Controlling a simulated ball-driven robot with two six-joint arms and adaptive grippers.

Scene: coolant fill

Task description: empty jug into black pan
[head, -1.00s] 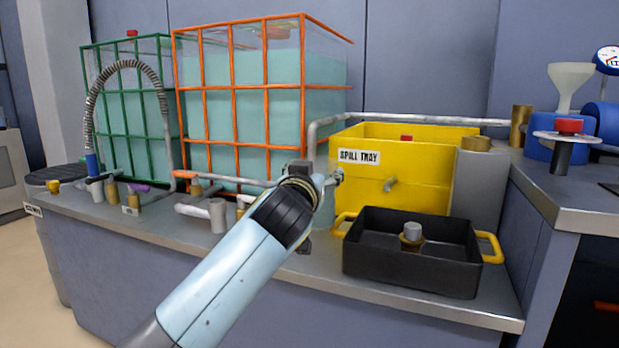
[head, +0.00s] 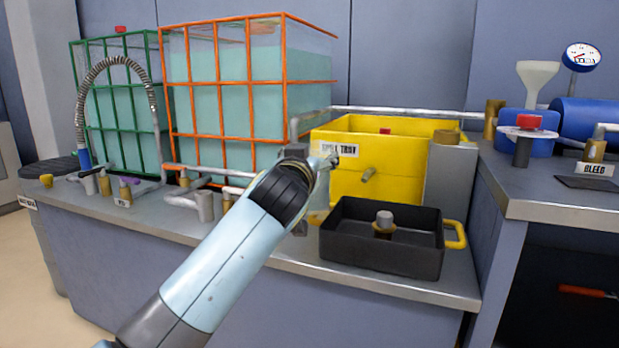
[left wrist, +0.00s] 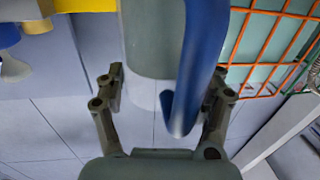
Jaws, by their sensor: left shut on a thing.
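The black pan (head: 381,255) stands on the front of the grey counter, with yellow handles and a brass fitting with a grey top inside. My left gripper (head: 326,164) is up and left of the pan, in front of the yellow spill tray's label. In the left wrist view, my left gripper (left wrist: 160,98) is shut on the blue handle of the jug (left wrist: 193,62). The jug has a see-through body with pale green liquid showing in it. In the head view my arm and gripper mostly hide the jug. My right gripper is not in view.
The yellow spill tray (head: 395,182) stands right behind the pan. Caged tanks in orange (head: 250,138) and green (head: 98,156) stand at the back left. Small valves and pipes line the counter's left front.

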